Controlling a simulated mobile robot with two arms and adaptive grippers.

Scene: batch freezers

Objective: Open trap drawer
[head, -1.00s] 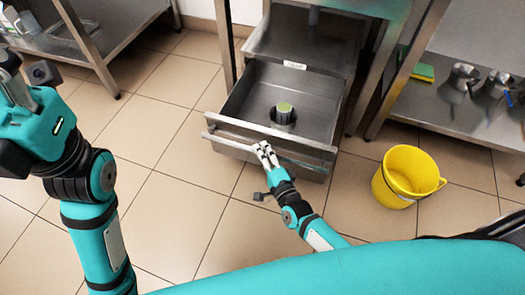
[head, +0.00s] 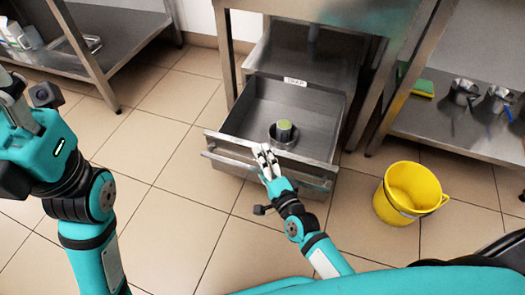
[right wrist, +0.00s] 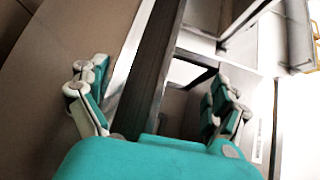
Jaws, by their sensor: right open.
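The trap drawer (head: 240,110) stands pulled out below the metal counter in the head view. My right gripper (head: 265,153) is at the drawer's front, by the middle of the handle. In the right wrist view the fingers of my right gripper (right wrist: 158,105) are spread, with a dark metal bar or edge between them; contact cannot be told.
A yellow bucket (head: 410,192) stands on the tiled floor right of the drawer. A lower shelf (head: 430,140) at the right holds metal jugs (head: 464,92) and a sponge (head: 423,88). A steel table (head: 90,60) is at the left.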

